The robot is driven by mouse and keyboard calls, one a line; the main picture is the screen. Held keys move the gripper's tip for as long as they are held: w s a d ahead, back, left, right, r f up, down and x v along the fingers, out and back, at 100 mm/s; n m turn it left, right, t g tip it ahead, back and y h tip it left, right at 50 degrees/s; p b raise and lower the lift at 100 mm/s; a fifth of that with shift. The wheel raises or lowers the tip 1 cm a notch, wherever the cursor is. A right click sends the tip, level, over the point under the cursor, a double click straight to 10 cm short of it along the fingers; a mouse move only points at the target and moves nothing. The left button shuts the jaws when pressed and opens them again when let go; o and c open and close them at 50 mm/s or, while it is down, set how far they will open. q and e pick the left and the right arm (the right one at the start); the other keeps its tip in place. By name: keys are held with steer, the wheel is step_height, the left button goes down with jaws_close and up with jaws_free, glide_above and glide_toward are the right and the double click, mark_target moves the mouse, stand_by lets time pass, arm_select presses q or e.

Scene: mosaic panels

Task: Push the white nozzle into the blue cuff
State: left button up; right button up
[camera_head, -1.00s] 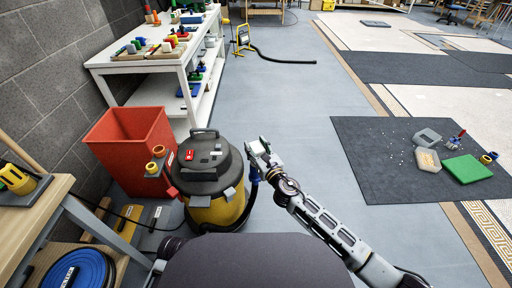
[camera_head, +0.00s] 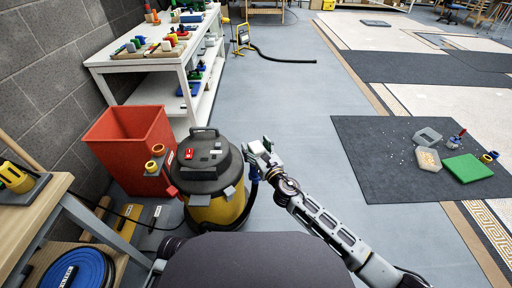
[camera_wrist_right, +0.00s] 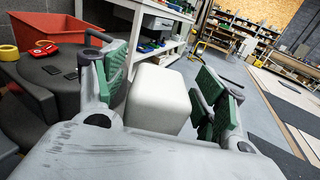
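The white nozzle (camera_wrist_right: 158,98) is a pale block between the green-padded fingers of my right gripper (camera_wrist_right: 163,85) in the right wrist view. The fingers are spread, with a narrow gap beside the nozzle at the right pad. In the head view my right gripper (camera_head: 261,147) is just right of the vacuum cleaner, above the blue cuff (camera_head: 254,173). The cuff is small and partly hidden by the gripper and hose. How far the nozzle sits in the cuff cannot be seen. My left gripper is not in view.
The yellow and black vacuum cleaner (camera_head: 208,172) stands left of the right gripper. A red bin (camera_head: 128,150) is behind it, with a white workbench (camera_head: 150,62) farther back. Open floor (camera_head: 300,120) lies right of the bench. A dark mat (camera_head: 375,165) with loose parts is at right.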

stand_by(0.3)
steer(key=v, duration=1.2)
stand_by(0.4)
stand_by(0.7)
